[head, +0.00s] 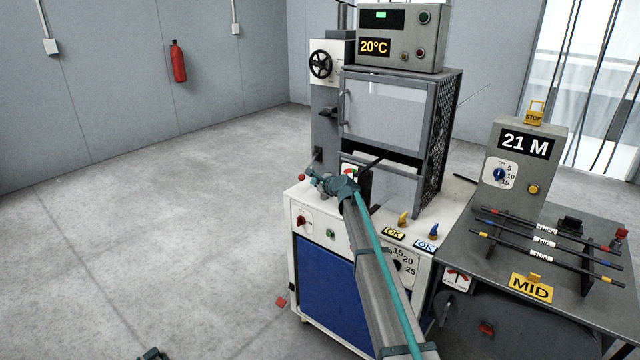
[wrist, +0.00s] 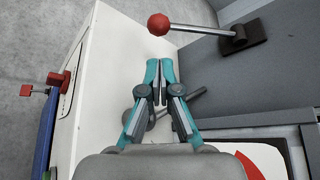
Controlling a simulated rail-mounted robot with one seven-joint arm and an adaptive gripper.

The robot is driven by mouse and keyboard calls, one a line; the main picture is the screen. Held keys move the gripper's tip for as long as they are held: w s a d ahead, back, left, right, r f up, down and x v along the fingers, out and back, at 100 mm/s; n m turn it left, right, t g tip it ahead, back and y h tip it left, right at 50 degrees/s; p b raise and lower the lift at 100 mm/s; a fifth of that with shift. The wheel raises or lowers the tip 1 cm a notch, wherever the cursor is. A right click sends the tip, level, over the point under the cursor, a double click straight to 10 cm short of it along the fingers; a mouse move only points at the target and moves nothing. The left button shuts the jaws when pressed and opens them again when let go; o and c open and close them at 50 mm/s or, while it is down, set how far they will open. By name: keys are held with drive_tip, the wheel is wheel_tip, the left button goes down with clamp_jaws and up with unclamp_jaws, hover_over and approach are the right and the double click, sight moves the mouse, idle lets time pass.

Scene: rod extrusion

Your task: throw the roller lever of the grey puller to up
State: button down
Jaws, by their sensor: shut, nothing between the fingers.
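A lever with a red ball (wrist: 158,25) on a metal rod shows in the wrist view; its rod runs right to a dark mounting plate (wrist: 245,37) on a grey column. The red ball also shows in the head view (head: 302,178), low and left on the grey column (head: 325,105). I take this for the roller lever; no label confirms it. In the head view the ball sits lower than its mount. My gripper (wrist: 160,66) is shut and empty, its fingertips just below the ball in the wrist view, apart from it. It also shows in the head view (head: 313,177), close to the ball.
The white cabinet top (head: 295,192) lies under my gripper. A windowed chamber (head: 390,110) stands right of the column, with a black handwheel (head: 320,64) above. A grey box reading 21 M (head: 525,150) stands on the right table beside several rods.

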drive_tip(key=x, duration=0.7)
drive_tip(key=shift+s, duration=0.1)
drive_tip(key=shift+d+p, duration=0.1)
drive_tip(key=shift+p, duration=0.25)
